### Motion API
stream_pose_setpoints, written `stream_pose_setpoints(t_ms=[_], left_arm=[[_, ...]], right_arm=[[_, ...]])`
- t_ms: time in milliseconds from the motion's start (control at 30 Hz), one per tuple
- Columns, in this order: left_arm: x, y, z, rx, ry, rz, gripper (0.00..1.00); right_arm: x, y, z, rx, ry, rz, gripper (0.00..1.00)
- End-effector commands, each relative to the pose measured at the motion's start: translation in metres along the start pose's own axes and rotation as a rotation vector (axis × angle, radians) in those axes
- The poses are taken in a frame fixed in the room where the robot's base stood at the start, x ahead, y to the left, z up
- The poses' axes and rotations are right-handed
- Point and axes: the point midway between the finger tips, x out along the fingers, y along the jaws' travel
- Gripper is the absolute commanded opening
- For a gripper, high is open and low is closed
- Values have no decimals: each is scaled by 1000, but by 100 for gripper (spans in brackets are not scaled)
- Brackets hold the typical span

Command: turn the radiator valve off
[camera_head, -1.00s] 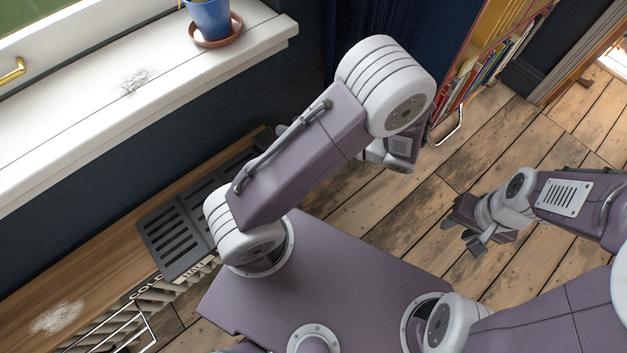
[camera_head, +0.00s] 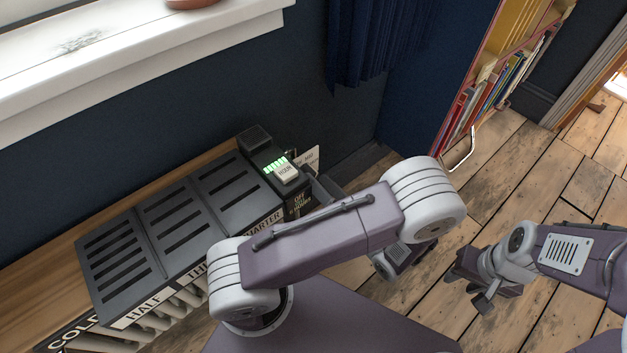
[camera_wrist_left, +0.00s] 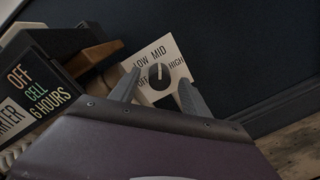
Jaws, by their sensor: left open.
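The valve is a dark round knob (camera_wrist_left: 158,76) on a white plate (camera_wrist_left: 180,72) marked OFF, LOW, MID and HIGH in the left wrist view. I cannot tell which mark the knob points to. My left gripper (camera_wrist_left: 158,93) is open, its two fingers apart, with the knob seen between them; I see no contact. In the head view the plate (camera_head: 312,155) shows partly behind a black box, and my left gripper (camera_head: 316,187) is near it, mostly hidden by my arm. My right gripper (camera_head: 473,287) hangs over the floor at the right, apart from the valve.
A black box (camera_head: 256,150) with green lights and a pale button (camera_head: 286,173) stands beside the plate. Dark slatted grilles (camera_head: 170,230) with labels run along the radiator top. A white windowsill (camera_head: 170,40) is above. A bookshelf (camera_head: 490,80) stands right; the wooden floor (camera_head: 530,165) is clear.

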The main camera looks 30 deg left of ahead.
Motion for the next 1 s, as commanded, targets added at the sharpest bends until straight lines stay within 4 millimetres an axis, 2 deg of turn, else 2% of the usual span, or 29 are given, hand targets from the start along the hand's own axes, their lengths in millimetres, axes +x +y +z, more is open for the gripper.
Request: stream_pose_setpoints(t_ms=[33,200,467,667,1000], left_arm=[[9,-2,-4,0,3,3,55],[27,-1,-1,-2,1,1,55],[29,0,0,-1,0,0,55],[29,0,0,-1,1,0,2],[29,1,1,-41,-1,1,0]], right_arm=[[9,0,1,0,0,0,36],[15,0,2,0,0,0,36],[14,0,2,0,0,0,36],[14,0,2,0,0,0,36],[9,0,1,0,0,0,36]])
